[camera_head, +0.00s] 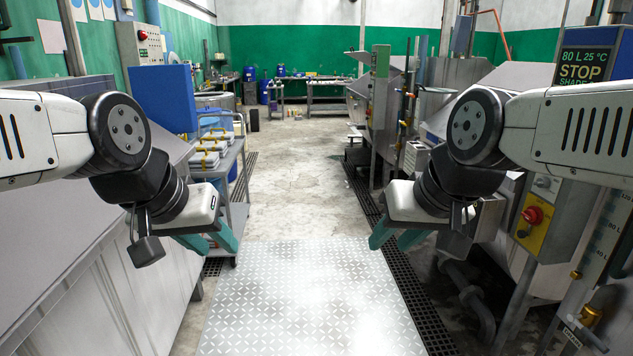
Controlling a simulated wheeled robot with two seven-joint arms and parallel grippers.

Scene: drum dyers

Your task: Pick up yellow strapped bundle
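Several pale bundles with yellow straps (204,159) lie on a grey wheeled cart (231,168) left of centre in the head view. I cannot tell which single one is meant. My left gripper (220,249) has its teal fingers spread and empty. It is in front of and below the bundles in the picture, nearer to me and apart from them. My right gripper (389,246) is also open and empty, right of centre over the edge of the floor plate. The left arm hides no bundle fully, but the lower cart is partly covered.
A grey counter (60,240) runs along the left, with a blue box (168,97) beyond it. Steel machines and a control box with a red knob (533,215) stand on the right. A patterned metal plate (307,300) and the aisle (300,180) ahead are clear.

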